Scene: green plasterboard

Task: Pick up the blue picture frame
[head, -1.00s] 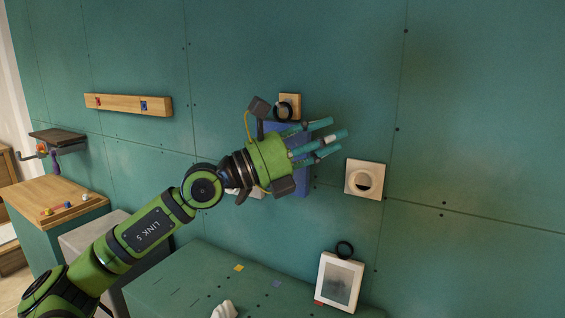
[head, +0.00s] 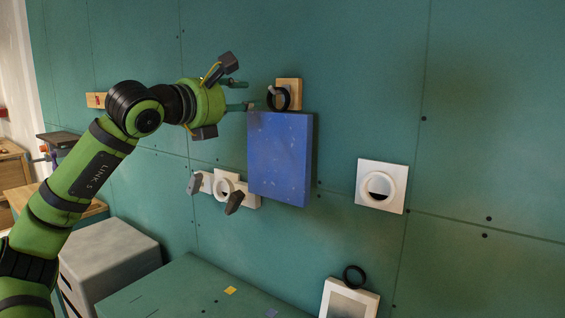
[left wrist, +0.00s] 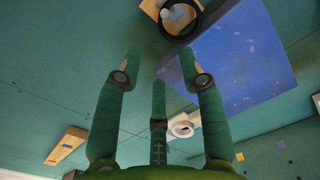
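The blue picture frame (head: 279,158) is a flat blue panel with light specks. It hangs on the green wall below a wooden block (head: 288,92) with a black ring (head: 278,98). My left gripper (head: 243,95) is just left of the ring and the frame's upper left corner, its fingers spread and pointing right. In the left wrist view the fingers (left wrist: 160,75) are apart with nothing between them, and the blue frame (left wrist: 240,60) lies beyond and to the right of them. The black ring (left wrist: 180,20) shows above the fingertips. My right gripper is not in view.
A white wall plate with a round opening (head: 381,186) is right of the frame. White fixtures with grey knobs (head: 224,188) sit at its lower left. A white picture frame (head: 349,298) stands below on a green surface (head: 185,285). A grey cabinet (head: 108,252) is at left.

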